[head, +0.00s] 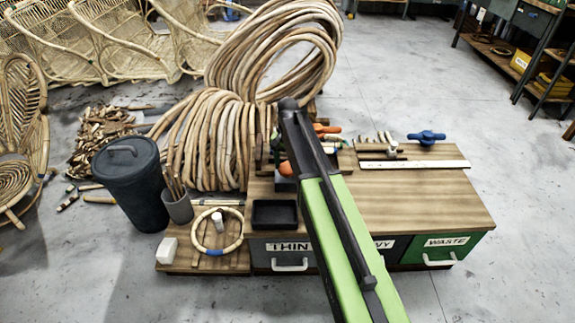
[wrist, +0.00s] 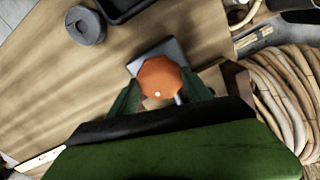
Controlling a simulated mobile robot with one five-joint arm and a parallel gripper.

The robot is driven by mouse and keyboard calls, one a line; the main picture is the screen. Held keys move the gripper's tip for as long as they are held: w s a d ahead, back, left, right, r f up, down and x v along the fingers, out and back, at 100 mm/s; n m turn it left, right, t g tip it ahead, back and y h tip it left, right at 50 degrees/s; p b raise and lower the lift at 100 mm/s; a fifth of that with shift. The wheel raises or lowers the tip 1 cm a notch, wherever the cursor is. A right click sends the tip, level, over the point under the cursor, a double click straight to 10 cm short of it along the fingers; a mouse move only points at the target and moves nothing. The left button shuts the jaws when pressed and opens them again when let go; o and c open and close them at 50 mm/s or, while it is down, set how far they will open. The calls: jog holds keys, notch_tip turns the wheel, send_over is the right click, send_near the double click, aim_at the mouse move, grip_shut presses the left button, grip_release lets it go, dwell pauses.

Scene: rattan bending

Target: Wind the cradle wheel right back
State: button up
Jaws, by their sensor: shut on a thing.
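The cradle wheel, an orange eight-sided knob (wrist: 160,78) with a small pale spot, sits in the middle of the wrist view. My gripper (wrist: 161,88) has its two green fingers on either side of the wheel, shut on it. A grey block (wrist: 150,54) shows just beyond the wheel. In the head view an orange part (head: 285,169) shows left of my arm and is probably the same wheel. My arm hides most of the cradle and my gripper there.
A blue knob (head: 427,135) and a pale ruler strip (head: 414,164) lie at the back of the wooden bench (head: 430,200). A black tray (head: 275,213) is left of my arm. Rattan coils (head: 212,140) stand behind. The bench's right half is mostly clear.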

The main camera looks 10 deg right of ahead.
aim_at(287, 168)
jog(key=n, duration=0.4)
jog(key=shift+s, duration=0.1)
jog(key=shift+n, duration=1.8)
jog(key=o, duration=1.4)
jog(key=shift+c, duration=0.2)
notch_tip(287, 168, up, 17)
jog(key=p, duration=1.7)
jog(key=shift+r, duration=0.2)
